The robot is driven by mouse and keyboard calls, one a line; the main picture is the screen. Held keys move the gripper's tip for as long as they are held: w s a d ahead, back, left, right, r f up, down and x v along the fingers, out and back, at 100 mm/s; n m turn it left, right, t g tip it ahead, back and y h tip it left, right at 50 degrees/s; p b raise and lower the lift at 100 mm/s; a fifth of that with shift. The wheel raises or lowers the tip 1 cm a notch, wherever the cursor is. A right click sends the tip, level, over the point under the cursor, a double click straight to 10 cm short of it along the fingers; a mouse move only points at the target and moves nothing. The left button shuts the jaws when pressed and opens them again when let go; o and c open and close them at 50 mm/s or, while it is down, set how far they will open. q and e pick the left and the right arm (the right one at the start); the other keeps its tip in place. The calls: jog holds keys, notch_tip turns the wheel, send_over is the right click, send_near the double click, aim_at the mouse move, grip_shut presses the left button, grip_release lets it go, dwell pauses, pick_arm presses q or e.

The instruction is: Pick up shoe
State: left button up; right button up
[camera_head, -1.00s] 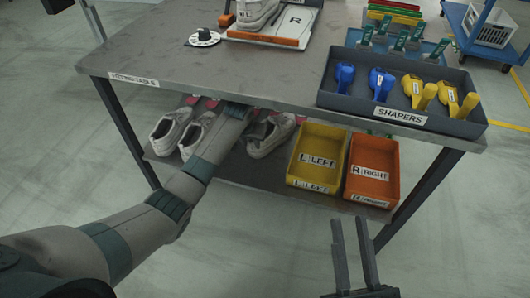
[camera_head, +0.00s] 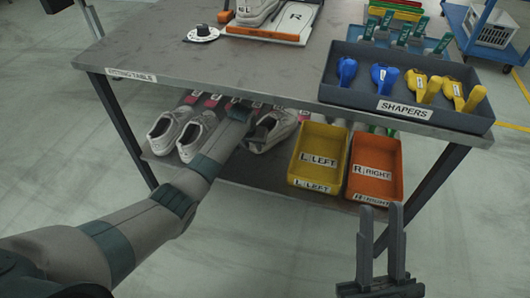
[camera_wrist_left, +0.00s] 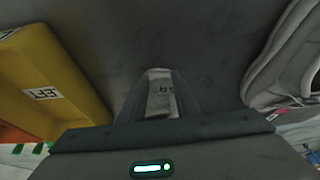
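A whitish shoe (camera_head: 279,127) lies on the lower shelf, beside the yellow bin. My left arm reaches under the tabletop to it, and its dark gripper end (camera_head: 257,131) is at this shoe, partly hidden. In the left wrist view, a pale piece with dark marks (camera_wrist_left: 159,96) shows between the fingers of my left gripper (camera_wrist_left: 160,82); I cannot tell whether they are closed on it. Two more whitish shoes, one on the left (camera_head: 168,128) and one next to my arm (camera_head: 197,134), stand on the shelf. My right gripper (camera_head: 381,217) is open and empty before the table.
The yellow LEFT bin (camera_head: 318,184) and orange RIGHT bin (camera_head: 374,196) stand right of the shoe. The tabletop (camera_head: 250,66) hangs over the shelf. It carries the SHAPERS tray (camera_head: 405,108) and a shoe on a board marked R (camera_head: 292,36). Floor in front is free.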

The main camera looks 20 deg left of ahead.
dwell(0.3)
pick_arm(q)
grip_shut()
jog(key=shift+r, duration=0.1)
dwell(1.2)
